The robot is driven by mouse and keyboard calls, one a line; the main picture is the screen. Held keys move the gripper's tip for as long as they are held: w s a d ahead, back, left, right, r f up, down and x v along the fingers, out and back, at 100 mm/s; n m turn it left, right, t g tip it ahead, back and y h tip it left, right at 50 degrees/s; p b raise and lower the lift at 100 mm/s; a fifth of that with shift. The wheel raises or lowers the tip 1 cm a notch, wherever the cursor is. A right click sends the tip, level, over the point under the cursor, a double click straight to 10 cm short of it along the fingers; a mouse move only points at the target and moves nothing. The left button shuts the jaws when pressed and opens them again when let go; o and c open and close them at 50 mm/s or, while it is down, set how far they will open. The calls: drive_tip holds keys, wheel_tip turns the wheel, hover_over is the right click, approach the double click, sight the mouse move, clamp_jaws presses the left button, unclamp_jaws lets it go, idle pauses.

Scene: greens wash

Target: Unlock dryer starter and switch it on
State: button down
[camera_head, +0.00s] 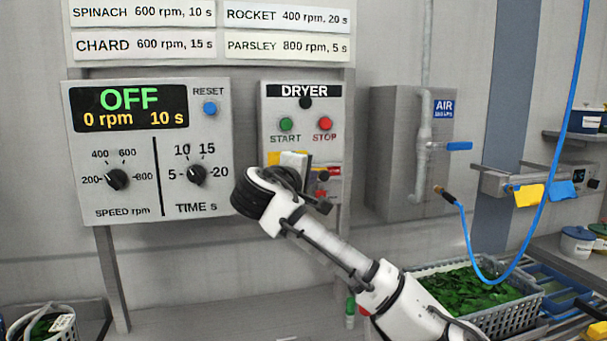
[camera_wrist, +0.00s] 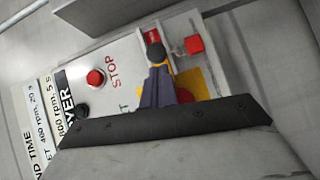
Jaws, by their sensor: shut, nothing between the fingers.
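The dryer starter (camera_head: 305,103) is a grey wall box with a green START button (camera_head: 286,124) and a red STOP button (camera_head: 325,123). The STOP button also shows in the wrist view (camera_wrist: 95,78). Low on the box is a yellow plate (camera_wrist: 190,83). A red block (camera_wrist: 194,44) sits at the box's lower end. My gripper (camera_wrist: 156,72) is shut and empty, its fingers over the yellow plate beside a dark round knob (camera_wrist: 155,53); I cannot tell whether they touch it. In the head view my wrist hides part of the lower box.
Left of the starter, a control panel (camera_head: 146,207) reads OFF, 0 rpm, 10 s. To the right are a grey box (camera_head: 385,150) with an air pipe, a hanging blue hose (camera_head: 550,175) and a crate of greens (camera_head: 513,318). The wall between panel and starter is clear.

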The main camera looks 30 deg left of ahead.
drive_tip(key=shift+w, duration=0.1)
drive_tip(key=shift+w+d, duration=1.5)
drive_tip(key=shift+w, duration=0.1)
